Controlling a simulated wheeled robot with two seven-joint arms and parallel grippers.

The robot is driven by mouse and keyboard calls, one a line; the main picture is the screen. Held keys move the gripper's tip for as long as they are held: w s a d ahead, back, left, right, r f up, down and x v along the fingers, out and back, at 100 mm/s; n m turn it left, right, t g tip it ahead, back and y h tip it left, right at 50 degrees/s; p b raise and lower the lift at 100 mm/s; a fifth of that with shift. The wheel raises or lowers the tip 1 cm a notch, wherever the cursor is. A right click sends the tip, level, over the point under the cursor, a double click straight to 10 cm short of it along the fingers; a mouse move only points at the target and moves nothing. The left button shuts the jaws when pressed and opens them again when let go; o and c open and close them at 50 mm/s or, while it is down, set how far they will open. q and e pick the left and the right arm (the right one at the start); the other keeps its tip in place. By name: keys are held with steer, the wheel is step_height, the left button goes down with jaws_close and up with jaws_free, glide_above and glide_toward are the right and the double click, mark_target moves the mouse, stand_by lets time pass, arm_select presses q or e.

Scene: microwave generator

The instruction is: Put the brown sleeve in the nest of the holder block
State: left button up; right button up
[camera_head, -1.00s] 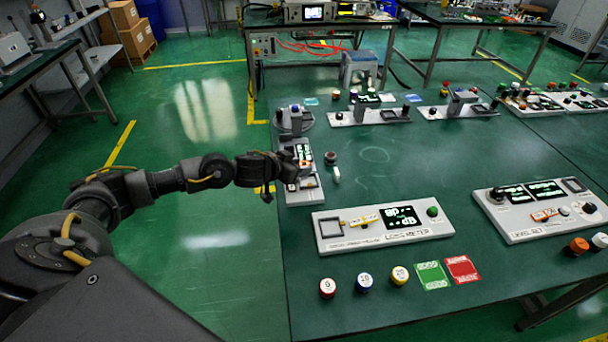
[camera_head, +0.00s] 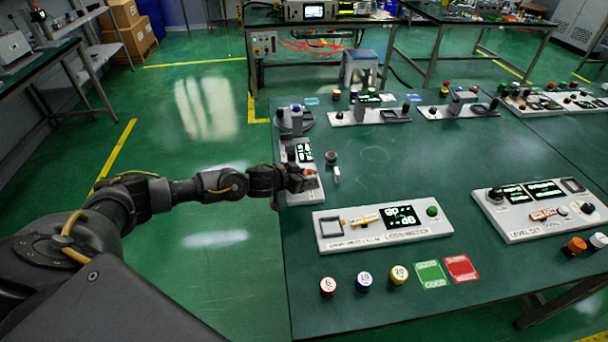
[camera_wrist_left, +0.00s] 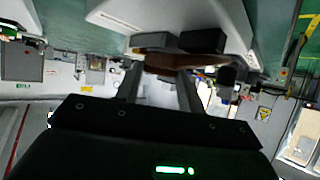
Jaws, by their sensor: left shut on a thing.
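My left gripper (camera_head: 311,182) is over the near end of a pale grey unit (camera_head: 302,199) at the table's left edge. In the left wrist view, my left gripper (camera_wrist_left: 180,42) is shut on a brown piece (camera_wrist_left: 170,61), which looks like the brown sleeve. A pale block with lettering (camera_wrist_left: 165,15) is close beyond the fingertips. I cannot tell whether the sleeve touches it. In the head view the gripper covers the sleeve, and no nest can be made out under it. My right gripper is not in view.
A dark-topped knob (camera_head: 331,157) and a small white piece (camera_head: 336,174) stand just right of the gripper. The loss meter panel (camera_head: 383,238) lies nearer me. Several coloured knobs and green and red cards (camera_head: 432,274) are in front. The table's middle is clear.

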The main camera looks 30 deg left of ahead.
arm_select(q)
steer(key=shift+f, duration=0.2)
steer(key=o, duration=1.1)
steer(key=shift+r, duration=0.1)
steer(key=shift+r, duration=0.2)
steer(key=shift+s+a, duration=0.1)
steer(key=shift+s, duration=0.2)
steer(key=b+v, duration=0.1)
steer(key=v, duration=1)
steer(key=shift+s+r, duration=0.15)
